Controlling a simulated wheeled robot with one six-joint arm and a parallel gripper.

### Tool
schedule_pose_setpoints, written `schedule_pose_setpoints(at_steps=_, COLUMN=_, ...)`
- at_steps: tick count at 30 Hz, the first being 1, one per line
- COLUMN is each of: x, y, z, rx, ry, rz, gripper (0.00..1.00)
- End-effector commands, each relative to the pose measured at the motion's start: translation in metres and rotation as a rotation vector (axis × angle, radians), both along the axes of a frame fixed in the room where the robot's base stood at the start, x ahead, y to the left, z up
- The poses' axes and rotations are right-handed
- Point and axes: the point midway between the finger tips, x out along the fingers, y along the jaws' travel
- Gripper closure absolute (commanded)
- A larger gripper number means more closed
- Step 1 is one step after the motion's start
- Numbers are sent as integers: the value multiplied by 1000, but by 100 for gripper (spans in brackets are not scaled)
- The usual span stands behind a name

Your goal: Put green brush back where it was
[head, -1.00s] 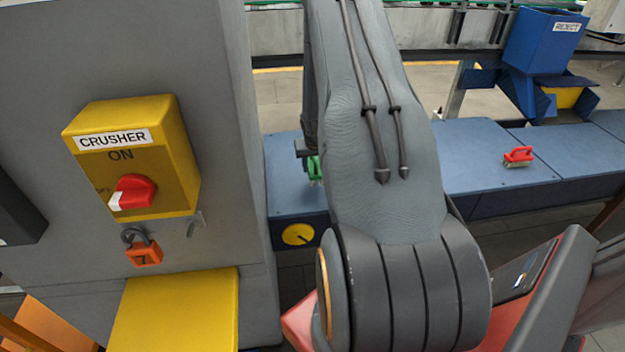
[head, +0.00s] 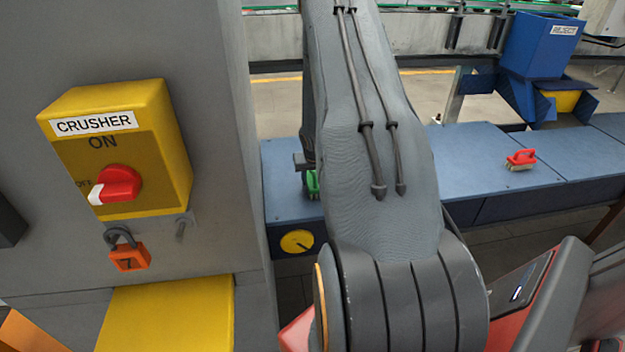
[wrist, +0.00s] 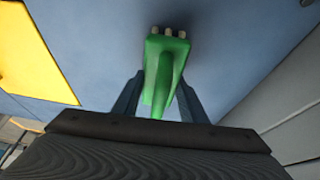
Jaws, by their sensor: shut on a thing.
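The green brush (wrist: 165,60) is between the two dark fingers of my gripper (wrist: 159,88) in the wrist view, with pale bristle tufts at its far end. My gripper is shut on its green handle. In the head view, only a strip of the green brush (head: 313,184) shows beside my arm, over the left part of the blue bench (head: 470,165), near its front edge. My arm hides the rest of it and most of the gripper. I cannot tell whether the brush touches the bench.
A red brush (head: 521,158) lies on the bench at right. A blue REJECT bin (head: 542,45) stands behind. At left, a grey cabinet carries the yellow CRUSHER switch box (head: 120,150) and an orange padlock (head: 129,257). The bench is clear between my arm and the red brush.

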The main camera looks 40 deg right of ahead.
Motion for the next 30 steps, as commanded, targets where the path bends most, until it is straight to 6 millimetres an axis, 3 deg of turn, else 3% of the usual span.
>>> schedule_pose_setpoints(at_steps=3, x=0, y=0, z=-3, rx=0, ry=0, rz=0, gripper=94)
schedule_pose_setpoints(at_steps=4, x=0, y=0, z=-3, rx=0, ry=0, rz=0, gripper=56)
schedule_pose_setpoints(at_steps=7, x=0, y=0, z=-2, rx=0, ry=0, rz=0, gripper=42)
schedule_pose_setpoints(at_steps=19, x=0, y=0, z=3, rx=0, ry=0, rz=0, gripper=42)
schedule_pose_setpoints(at_steps=30, x=-23, y=16, z=71, rx=0, ry=-2, rz=-2, gripper=42)
